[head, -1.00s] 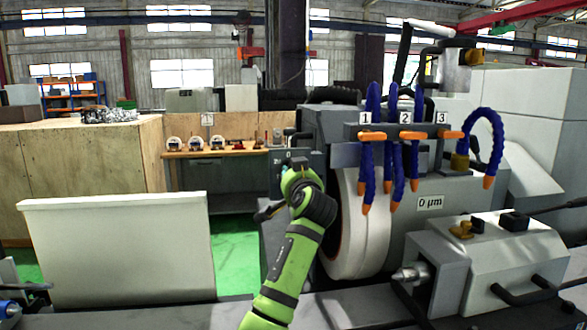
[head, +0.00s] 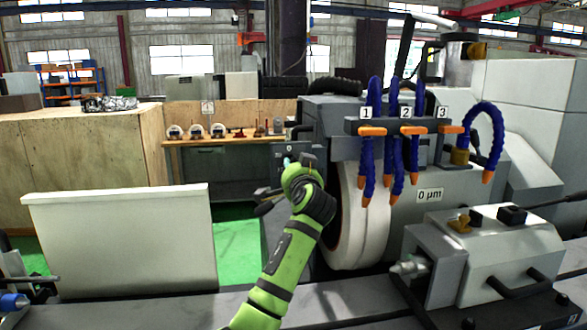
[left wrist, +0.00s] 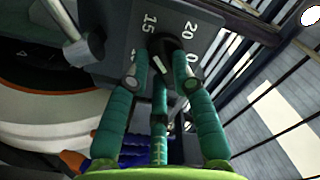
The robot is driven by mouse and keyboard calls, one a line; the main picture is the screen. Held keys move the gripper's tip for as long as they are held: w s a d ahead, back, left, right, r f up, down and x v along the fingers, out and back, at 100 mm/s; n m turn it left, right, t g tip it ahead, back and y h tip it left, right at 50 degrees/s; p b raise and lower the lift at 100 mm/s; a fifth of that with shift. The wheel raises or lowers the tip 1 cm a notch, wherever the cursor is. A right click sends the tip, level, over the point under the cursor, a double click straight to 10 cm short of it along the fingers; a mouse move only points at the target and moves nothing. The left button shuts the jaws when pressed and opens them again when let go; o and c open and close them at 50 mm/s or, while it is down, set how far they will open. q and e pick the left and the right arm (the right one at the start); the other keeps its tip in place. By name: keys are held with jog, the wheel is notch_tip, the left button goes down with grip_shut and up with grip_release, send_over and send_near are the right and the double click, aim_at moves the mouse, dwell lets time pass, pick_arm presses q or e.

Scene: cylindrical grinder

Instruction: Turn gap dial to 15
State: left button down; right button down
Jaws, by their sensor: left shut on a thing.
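The gap dial (left wrist: 172,46) is a small black knob on a grey panel (left wrist: 118,25) with white numbers. In the left wrist view, 15 stands to its upper left and 20 to its upper right; other markings are partly hidden by a finger. My left gripper (left wrist: 161,78) has its teal fingers closed around the knob. A pale mark shows on the knob between the fingers, but I cannot tell which number it points to. In the head view my left gripper (head: 290,162) is at the machine's dark control panel (head: 283,152), mostly hidden behind my green wrist.
The white grinding wheel (head: 362,225) is just right of my arm. Blue coolant hoses (head: 388,150) with orange nozzles hang above it. A plate reads 0 µm (head: 430,195). A pale machine cover (head: 125,242) stands at left, with green floor visible between it and the machine.

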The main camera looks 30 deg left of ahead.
pick_arm(q)
jog(key=c, duration=1)
grip_release()
jog(key=shift+c, duration=0.2)
jog(key=v, duration=1.2)
